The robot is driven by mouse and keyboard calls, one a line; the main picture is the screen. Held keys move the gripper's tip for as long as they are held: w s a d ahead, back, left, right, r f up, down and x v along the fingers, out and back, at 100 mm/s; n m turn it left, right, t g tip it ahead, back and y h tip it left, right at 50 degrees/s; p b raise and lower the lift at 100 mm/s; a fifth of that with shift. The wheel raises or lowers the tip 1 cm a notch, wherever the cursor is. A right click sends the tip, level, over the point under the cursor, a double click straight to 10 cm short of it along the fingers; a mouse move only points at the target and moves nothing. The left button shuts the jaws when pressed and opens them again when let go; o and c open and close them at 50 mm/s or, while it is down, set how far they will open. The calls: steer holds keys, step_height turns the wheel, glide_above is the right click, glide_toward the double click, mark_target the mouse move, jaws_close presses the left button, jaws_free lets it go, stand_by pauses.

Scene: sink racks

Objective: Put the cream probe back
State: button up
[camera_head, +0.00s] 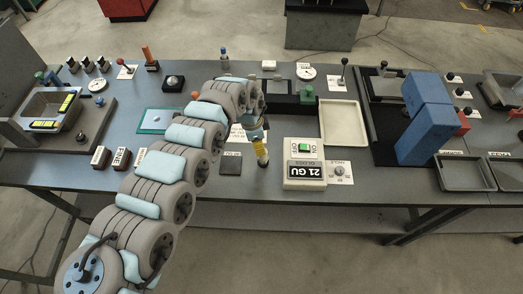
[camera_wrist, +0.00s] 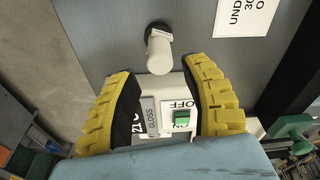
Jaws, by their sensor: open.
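A cream cylindrical probe (camera_wrist: 160,52) shows at the top middle of the wrist view. Its far end meets a small dark round piece (camera_wrist: 157,29) on the grey table; I cannot tell whether that is its foot or a holder. My gripper (camera_wrist: 159,76) is open, with one yellow finger on each side and the probe's near end between or just beyond the tips. No grip on it shows. In the head view my gripper (camera_head: 261,150) is low over the table, left of the white gloss meter (camera_head: 304,184), and mostly hides the probe.
The gloss meter, with its green button (camera_wrist: 182,118), also shows between my fingers in the wrist view. A dark square pad (camera_head: 231,163) lies left of my gripper. A cream tray (camera_head: 342,122) and blue blocks (camera_head: 427,132) are to the right. A teal-edged mat (camera_head: 155,121) is left.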

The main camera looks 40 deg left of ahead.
steer(key=shift+s+a+r, duration=0.1)
steer(key=shift+s+r, duration=0.05)
steer(key=shift+r, duration=0.85)
steer(key=shift+s+a+r, duration=0.1)
steer(key=shift+r, duration=0.9)
